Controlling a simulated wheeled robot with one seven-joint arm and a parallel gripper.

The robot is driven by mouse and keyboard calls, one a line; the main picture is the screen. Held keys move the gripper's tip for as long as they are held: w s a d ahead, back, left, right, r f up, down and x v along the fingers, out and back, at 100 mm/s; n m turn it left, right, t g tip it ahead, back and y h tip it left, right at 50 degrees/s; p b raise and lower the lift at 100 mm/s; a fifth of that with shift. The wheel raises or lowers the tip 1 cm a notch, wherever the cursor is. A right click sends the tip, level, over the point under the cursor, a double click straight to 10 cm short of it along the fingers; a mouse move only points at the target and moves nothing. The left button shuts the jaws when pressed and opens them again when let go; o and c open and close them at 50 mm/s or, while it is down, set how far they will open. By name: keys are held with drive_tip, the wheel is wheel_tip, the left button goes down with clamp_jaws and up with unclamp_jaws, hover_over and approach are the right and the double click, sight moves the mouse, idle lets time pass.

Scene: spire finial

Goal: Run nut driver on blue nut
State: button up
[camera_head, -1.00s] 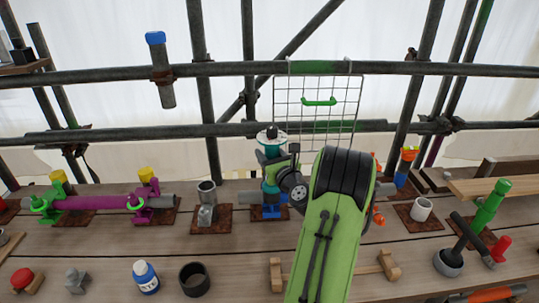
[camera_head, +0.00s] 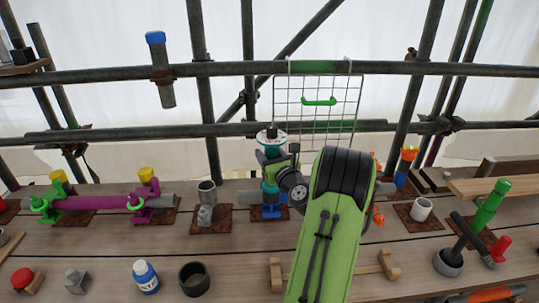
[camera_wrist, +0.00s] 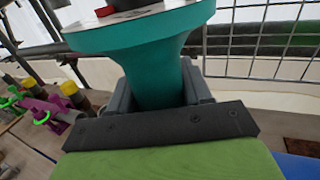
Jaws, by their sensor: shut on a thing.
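The teal nut driver (camera_head: 272,148) stands upright with a white and black top, above a blue fitting (camera_head: 268,211) on a rusty plate. I take this fitting to hold the blue nut; the nut itself cannot be made out clearly. My gripper (camera_head: 273,171) is shut on the teal driver, whose body (camera_wrist: 155,75) fills the middle of the wrist view between the grey fingers. The driver's lower end is hidden by the gripper in the wrist view, so I cannot tell whether it sits fully on the nut.
A wire rack (camera_head: 318,105) hangs from the rail behind the driver. A grey pipe fitting (camera_head: 206,205) stands to the left, beyond it a purple clamp assembly (camera_head: 95,202). A white bottle (camera_head: 145,277) and a dark cup (camera_head: 194,279) stand on the front planks.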

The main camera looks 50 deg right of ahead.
sight(269, 132)
drive_tip(key=shift+f, duration=0.35)
wheel_tip(269, 132, up, 2)
drive_tip(key=shift+w+d+r+p, duration=0.15)
drive_tip(key=shift+r+p, duration=0.05)
drive_tip(key=shift+p, duration=1.05)
wheel_tip(269, 132, up, 6)
drive_tip(key=p, duration=0.5)
drive_tip(key=shift+p, duration=0.3)
drive_tip(key=shift+f, duration=0.15)
